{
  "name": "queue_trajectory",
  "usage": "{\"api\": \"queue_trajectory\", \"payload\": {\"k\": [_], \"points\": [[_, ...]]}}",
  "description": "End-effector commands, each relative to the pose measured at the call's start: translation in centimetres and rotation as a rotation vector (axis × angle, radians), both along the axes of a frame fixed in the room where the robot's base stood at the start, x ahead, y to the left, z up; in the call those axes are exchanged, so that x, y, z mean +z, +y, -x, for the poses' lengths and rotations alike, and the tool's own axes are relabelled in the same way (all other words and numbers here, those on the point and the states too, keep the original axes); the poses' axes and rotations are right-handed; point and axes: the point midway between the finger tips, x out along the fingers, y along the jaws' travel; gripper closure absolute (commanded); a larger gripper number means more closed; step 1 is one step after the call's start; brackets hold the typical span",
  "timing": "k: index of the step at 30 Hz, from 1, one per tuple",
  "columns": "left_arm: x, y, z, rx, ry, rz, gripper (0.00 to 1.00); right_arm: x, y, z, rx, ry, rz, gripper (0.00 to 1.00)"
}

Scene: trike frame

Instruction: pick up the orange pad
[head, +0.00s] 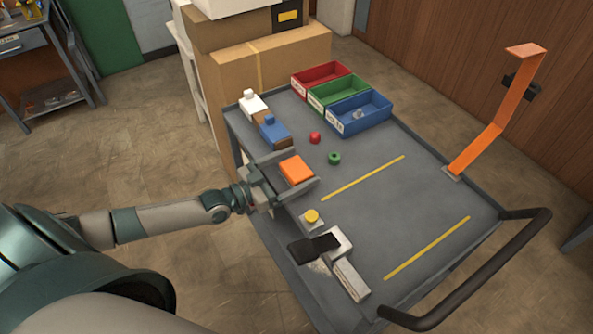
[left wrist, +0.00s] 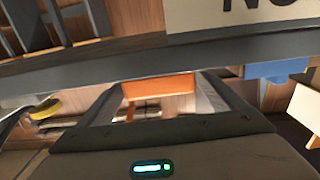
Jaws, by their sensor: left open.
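The orange pad (head: 296,169) is a small flat block near the left edge of the grey cart top (head: 400,170). My left gripper (head: 308,166) is open, with one finger on each side of the pad. In the left wrist view the orange pad (left wrist: 160,88) shows between the two fingers of the left gripper (left wrist: 160,80). I cannot tell whether the fingers touch it. The pad's underside and what it rests on are hidden. My right gripper is not in view.
Red (head: 321,78), green (head: 337,92) and blue (head: 360,112) bins stand at the back. A blue-topped block (head: 273,129) is just behind the gripper. A yellow button (head: 312,216) and a black-and-white device (head: 338,257) are in front. An orange bracket (head: 490,130) rises at the right.

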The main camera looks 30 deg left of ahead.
Motion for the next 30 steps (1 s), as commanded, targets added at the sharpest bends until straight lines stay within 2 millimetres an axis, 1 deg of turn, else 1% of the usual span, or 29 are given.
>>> {"api": "queue_trajectory", "payload": {"k": [9, 15, 20, 21, 30], "points": [[0.0, -0.1, -0.1, 0.0, 0.0, 0.0, 0.11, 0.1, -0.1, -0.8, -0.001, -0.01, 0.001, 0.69], [0.0, -0.1, -0.1, 0.0, 0.001, -0.001, 0.11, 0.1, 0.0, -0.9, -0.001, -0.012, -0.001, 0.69], [0.0, -0.1, -0.1, 0.0, 0.001, -0.001, 0.49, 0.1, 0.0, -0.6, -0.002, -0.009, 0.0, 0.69], [0.0, -0.1, -0.1, 0.0, 0.001, -0.001, 0.51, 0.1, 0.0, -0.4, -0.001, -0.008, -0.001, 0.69], [0.1, -0.1, -0.1, 0.0, 0.0, 0.0, 0.51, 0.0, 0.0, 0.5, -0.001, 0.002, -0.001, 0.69]]}}
